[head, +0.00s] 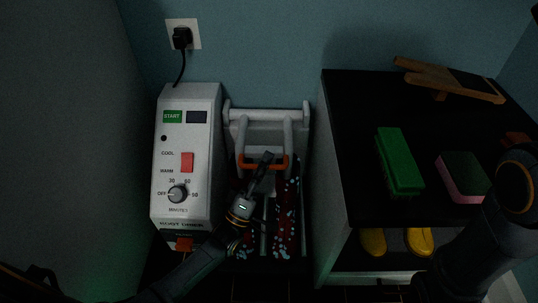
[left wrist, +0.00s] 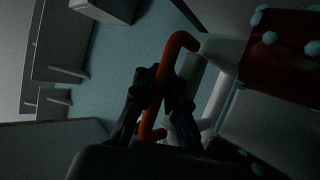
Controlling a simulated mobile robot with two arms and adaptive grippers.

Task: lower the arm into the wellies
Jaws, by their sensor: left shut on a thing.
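The boot dryer's white control box (head: 187,140) stands against the back wall. Right of it is the dryer's pale tubular arm (head: 243,135), with an orange grip bar (head: 274,163) across its front. My left gripper (head: 266,160) is shut on the orange bar; the left wrist view shows the fingers (left wrist: 163,88) around the bar (left wrist: 175,50). Dark red wellies with pale dots (head: 287,215) stand below the arm; my left arm partly covers them. Red dotted welly surface (left wrist: 285,45) also shows close by in the left wrist view. My right gripper is out of view.
A black-topped bench (head: 355,170) stands on the right, bearing a green brush (head: 399,160), a pink-edged sponge (head: 462,176) and a wooden boot jack (head: 435,75). Yellow boots (head: 373,241) are beneath it. A dark wall (head: 80,130) bounds the left; the space around the wellies is narrow.

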